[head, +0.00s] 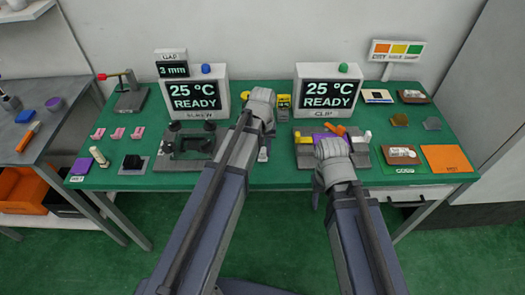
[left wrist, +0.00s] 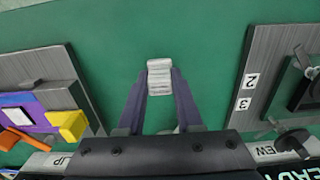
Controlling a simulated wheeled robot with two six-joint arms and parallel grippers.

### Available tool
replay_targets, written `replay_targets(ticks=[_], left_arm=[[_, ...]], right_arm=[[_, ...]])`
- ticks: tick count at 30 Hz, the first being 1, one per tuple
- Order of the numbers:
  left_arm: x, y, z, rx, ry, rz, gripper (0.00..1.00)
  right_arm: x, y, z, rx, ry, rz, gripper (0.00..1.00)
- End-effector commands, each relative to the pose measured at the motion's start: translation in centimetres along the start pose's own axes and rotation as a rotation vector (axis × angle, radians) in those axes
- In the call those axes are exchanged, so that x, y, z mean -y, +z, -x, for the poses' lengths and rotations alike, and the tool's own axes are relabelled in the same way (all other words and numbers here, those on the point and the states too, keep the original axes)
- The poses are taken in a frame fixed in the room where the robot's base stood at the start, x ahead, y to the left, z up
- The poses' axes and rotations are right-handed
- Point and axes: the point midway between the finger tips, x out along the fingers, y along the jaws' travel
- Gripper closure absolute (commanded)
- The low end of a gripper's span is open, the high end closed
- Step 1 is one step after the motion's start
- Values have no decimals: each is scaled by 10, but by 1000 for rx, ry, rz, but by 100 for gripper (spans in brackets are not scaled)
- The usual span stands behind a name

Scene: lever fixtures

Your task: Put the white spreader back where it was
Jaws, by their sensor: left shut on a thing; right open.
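The white spreader (left wrist: 160,78), a small pale ridged block, sits between the two dark fingers of my left gripper (left wrist: 160,98) in the left wrist view. In the head view my left gripper (head: 264,143) hangs between the two fixtures, its fingers partly hidden by its own wrist. A pale piece shows at its fingertips there. The clip fixture (head: 306,158) has a purple part, yellow blocks and an orange lever. The screw fixture (head: 168,163) is dark grey. My right gripper (head: 318,190) is open at the front of the clip fixture, mostly hidden by its arm.
Two display boxes reading 25 °C READY (head: 195,100) (head: 328,95) stand behind the fixtures. A green tray (head: 402,170) and an orange mat (head: 447,159) lie at the right. Pink clips (head: 117,134) lie at the left. Bare green mat shows between the fixtures.

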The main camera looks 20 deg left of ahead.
Motion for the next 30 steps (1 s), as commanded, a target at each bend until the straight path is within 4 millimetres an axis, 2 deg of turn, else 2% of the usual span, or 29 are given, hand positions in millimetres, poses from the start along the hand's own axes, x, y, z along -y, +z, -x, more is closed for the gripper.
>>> replay_targets(ticks=[1, 2, 9, 20, 26, 30], left_arm=[[0, 0, -4, 0, 0, 0, 100], [0, 0, -3, 0, 0, 0, 65], [0, 0, -2, 0, 0, 0, 38], [0, 0, 0, 0, 0, 0, 36], [0, 0, 13, 0, 0, 0, 36], [0, 0, 29, 0, 0, 0, 36]], right_arm=[[0, 0, -4, 0, 0, 0, 50], [0, 0, -3, 0, 0, 0, 50], [0, 0, -2, 0, 0, 0, 50], [0, 0, 0, 0, 0, 0, 50], [-1, 1, 13, 0, 0, 0, 50], [-3, 2, 29, 0, 0, 0, 50]])
